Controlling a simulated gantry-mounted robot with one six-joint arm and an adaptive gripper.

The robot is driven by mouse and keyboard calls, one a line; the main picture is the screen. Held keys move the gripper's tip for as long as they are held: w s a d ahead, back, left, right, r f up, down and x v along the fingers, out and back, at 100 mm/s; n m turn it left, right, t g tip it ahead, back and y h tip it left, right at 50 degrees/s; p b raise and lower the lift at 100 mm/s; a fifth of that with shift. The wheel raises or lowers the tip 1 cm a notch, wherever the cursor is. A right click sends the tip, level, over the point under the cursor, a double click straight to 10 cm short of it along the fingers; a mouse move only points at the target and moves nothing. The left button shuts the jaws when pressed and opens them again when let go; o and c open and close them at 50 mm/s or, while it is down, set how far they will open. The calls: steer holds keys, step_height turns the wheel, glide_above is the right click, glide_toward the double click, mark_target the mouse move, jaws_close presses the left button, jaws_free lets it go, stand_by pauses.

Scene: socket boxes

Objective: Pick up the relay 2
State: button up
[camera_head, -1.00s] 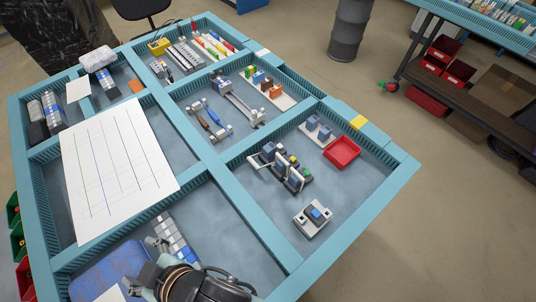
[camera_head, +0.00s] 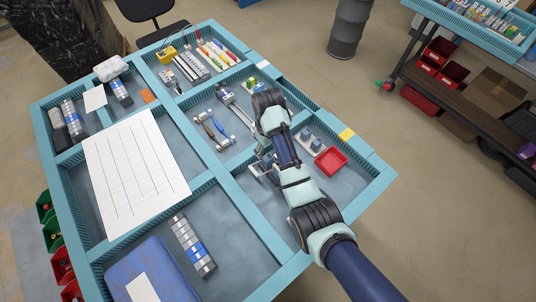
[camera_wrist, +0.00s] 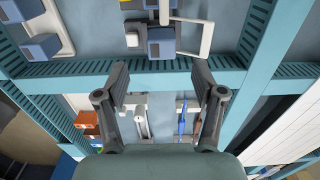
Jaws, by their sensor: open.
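No number marking relay 2 is readable. Two blue-grey blocks (camera_head: 315,144) sit on a white plate beside a red tray in the head view; in the wrist view such blocks (camera_wrist: 41,46) show at upper left. Another blue block (camera_wrist: 160,42) is at upper middle in the wrist view, beside a white bracket. My gripper (camera_wrist: 160,80) is open and empty, its fingers spread above the teal divider, with that middle block beyond the fingertips. In the head view my arm hides much of the front right compartment and the grouped parts there.
The red tray (camera_head: 331,161) lies right of my arm. A teal divider (camera_wrist: 158,74) crosses under my fingers. Orange blocks (camera_wrist: 86,118) and rails lie in the adjoining compartment. A white gridded sheet (camera_head: 135,170) covers the left compartment.

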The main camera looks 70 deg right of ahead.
mark_target(268, 157)
step_height(268, 157, down, 8)
steer(key=shift+w+f+b, duration=0.1)
steer(key=shift+b, duration=1)
jaws_close()
steer(key=shift+r, duration=0.25)
step_height(268, 157, up, 20)
steer(key=p, duration=0.9)
steer(key=shift+p, duration=0.4)
steer(key=shift+f, duration=0.1)
